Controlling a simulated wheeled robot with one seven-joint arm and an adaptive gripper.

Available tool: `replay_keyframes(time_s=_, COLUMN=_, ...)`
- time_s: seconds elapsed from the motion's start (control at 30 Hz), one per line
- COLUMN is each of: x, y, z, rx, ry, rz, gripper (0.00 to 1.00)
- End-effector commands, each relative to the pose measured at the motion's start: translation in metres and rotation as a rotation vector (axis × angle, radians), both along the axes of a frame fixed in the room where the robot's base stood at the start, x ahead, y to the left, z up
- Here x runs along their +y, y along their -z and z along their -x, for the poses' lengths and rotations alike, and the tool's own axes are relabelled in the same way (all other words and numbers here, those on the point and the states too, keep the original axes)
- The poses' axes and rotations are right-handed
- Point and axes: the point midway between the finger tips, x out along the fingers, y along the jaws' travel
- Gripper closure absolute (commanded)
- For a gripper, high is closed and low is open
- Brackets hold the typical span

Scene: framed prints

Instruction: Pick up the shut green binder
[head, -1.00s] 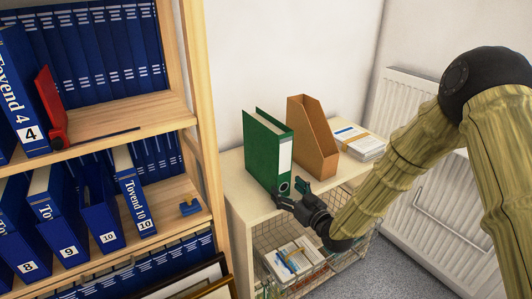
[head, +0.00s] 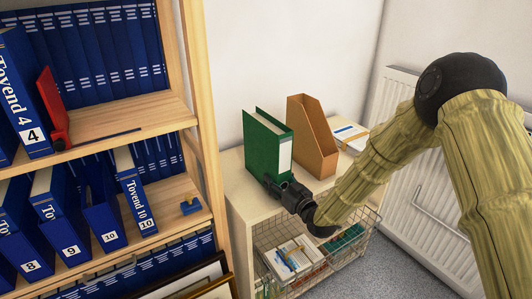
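The shut green binder (head: 266,143) stands upright on top of the low pale wooden cabinet (head: 242,196), its white-labelled spine toward the front right. My gripper (head: 275,184) is at the lower front of the binder, by the base of its spine. The fingers overlap the binder's lower edge in the picture and are dark and small. I cannot tell whether they are open or closed around it.
A brown cardboard magazine file (head: 312,137) stands close to the right of the binder, with a paper stack (head: 351,135) behind it. A wire basket (head: 294,256) with papers is below. A shelf of blue binders (head: 98,205) is at left, a radiator (head: 425,190) at right.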

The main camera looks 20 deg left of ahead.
Motion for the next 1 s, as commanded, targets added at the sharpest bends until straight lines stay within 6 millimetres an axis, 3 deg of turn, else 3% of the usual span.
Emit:
replay_keyframes(time_s=0.03, x=0.0, y=0.0, z=0.0, rx=0.0, ry=0.0, rz=0.0, gripper=0.68)
replay_keyframes(time_s=0.2, x=0.0, y=-0.001, z=-0.001, rx=-0.002, ry=0.001, rz=-0.001, gripper=0.94)
replay_keyframes(time_s=0.57, x=0.0, y=-0.007, z=-0.001, rx=-0.003, ry=0.001, rz=-0.002, gripper=0.94)
replay_keyframes(time_s=0.87, x=0.0, y=-0.039, z=-0.001, rx=-0.004, ry=0.001, rz=-0.003, gripper=0.94)
replay_keyframes(time_s=1.0, x=-0.011, y=-0.038, z=0.027, rx=0.0, ry=0.0, rz=-0.001, gripper=0.94)
